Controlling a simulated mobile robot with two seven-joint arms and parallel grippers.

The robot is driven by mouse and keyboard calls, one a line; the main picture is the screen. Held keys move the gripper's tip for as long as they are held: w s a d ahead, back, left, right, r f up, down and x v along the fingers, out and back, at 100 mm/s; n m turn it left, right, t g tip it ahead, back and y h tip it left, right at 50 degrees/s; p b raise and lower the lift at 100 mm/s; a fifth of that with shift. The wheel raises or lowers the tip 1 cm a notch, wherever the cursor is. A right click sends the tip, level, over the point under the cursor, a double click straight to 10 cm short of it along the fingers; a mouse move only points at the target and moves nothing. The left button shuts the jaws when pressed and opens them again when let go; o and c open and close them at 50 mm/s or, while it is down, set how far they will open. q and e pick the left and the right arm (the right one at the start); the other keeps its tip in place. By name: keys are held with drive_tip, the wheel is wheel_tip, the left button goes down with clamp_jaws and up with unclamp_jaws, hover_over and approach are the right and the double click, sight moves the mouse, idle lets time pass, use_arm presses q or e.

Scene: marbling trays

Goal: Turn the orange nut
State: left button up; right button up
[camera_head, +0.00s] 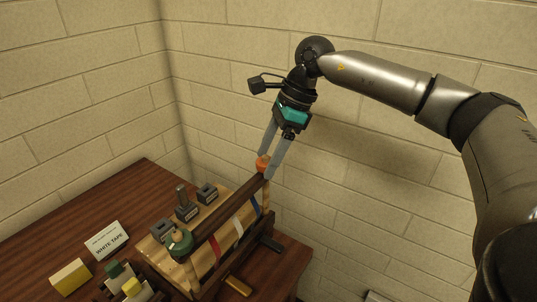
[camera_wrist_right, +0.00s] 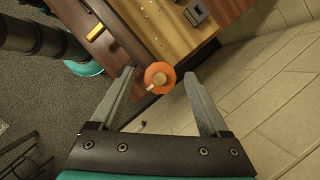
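The orange nut (camera_head: 262,163) sits at the top of the wooden frame's far post, at the end of a dark bar (camera_head: 228,212). In the right wrist view the orange nut (camera_wrist_right: 158,85) is a round disc with a pale post end in its middle. My right gripper (camera_head: 266,168) points down at it. Its fingers (camera_wrist_right: 160,74) are open, one on each side of the nut, and a gap shows on both sides. Part of the nut is hidden behind a finger in the head view. My left gripper is not in view.
A green nut (camera_head: 180,243) sits at the bar's near end. Coloured tapes (camera_head: 238,226) hang below the bar. Several grey blocks (camera_head: 186,213) stand on the wooden board. A "WHITE TAPE" card (camera_head: 106,240) and a yellow-white block (camera_head: 70,277) are at left. Brick walls stand close behind.

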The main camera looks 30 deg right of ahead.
clamp_jaws()
idle(0.4)
drive_tip(key=shift+m, duration=0.3)
drive_tip(key=shift+s+m+t+h+b, duration=0.1)
drive_tip(key=shift+m+t+h+b, duration=0.25)
drive_tip(key=shift+m, duration=0.65)
drive_tip(key=m, duration=0.2)
drive_tip(key=m+t+h+b, duration=0.1)
drive_tip(key=m, duration=0.1)
drive_tip(key=shift+s+a+f+m+t, duration=0.1)
drive_tip(key=shift+a+m+t, duration=0.05)
drive_tip(key=shift+m+t, duration=0.15)
drive_tip(key=m+h+b, duration=0.1)
drive_tip(key=m, duration=0.2)
drive_tip(key=shift+a+h, duration=0.15)
drive_tip(key=shift+h, duration=0.1)
drive_tip(key=shift+m+h, duration=0.7)
drive_tip(key=shift+m, duration=1.5)
drive_tip(key=shift+b, duration=0.3)
